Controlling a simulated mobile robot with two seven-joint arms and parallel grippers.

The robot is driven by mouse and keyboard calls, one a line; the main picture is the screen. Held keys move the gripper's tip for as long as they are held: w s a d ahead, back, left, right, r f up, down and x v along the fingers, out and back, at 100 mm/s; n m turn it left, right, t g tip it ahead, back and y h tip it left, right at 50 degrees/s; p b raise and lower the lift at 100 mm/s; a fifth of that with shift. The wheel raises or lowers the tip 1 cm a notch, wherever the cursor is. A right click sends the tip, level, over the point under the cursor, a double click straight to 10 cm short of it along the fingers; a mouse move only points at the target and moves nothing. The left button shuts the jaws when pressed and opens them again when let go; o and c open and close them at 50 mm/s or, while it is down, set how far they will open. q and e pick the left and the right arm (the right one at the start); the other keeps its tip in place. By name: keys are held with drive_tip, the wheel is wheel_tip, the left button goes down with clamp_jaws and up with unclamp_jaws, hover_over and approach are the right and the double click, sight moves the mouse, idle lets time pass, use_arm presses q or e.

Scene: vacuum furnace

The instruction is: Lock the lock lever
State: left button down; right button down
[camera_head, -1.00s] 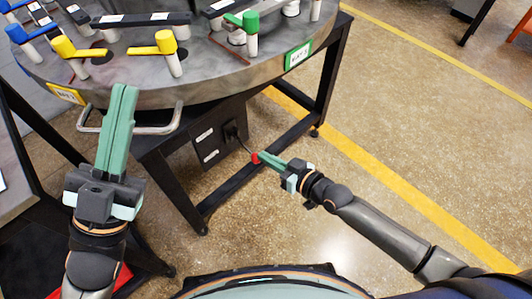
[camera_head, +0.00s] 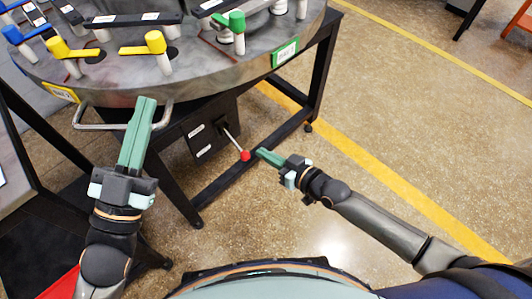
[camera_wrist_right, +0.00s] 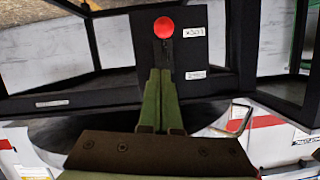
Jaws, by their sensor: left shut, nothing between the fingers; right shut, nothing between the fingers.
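The lock lever is a thin metal rod with a red ball knob (camera_head: 245,155). It sticks out from a black box (camera_head: 205,135) under the round table. In the head view the rod slants down and to the right. The knob also shows in the right wrist view (camera_wrist_right: 164,27), just beyond the fingertips. My right gripper (camera_head: 262,152) is shut and empty, its tips just right of the knob with a small apparent gap. My left gripper (camera_head: 146,100) is shut and empty, at the table's front edge by the metal handle.
The round grey table (camera_head: 200,80) carries yellow, blue and green levers. A metal bar handle (camera_head: 95,126) runs along its front edge. Black frame legs (camera_head: 185,190) stand below. The floor to the right is clear, with a yellow line (camera_head: 370,160).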

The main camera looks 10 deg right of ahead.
drive_tip(key=s+d+f, duration=0.4)
drive_tip(key=s+d, duration=0.2)
drive_tip(key=shift+s+f, duration=0.15)
drive_tip(key=shift+s, duration=0.25)
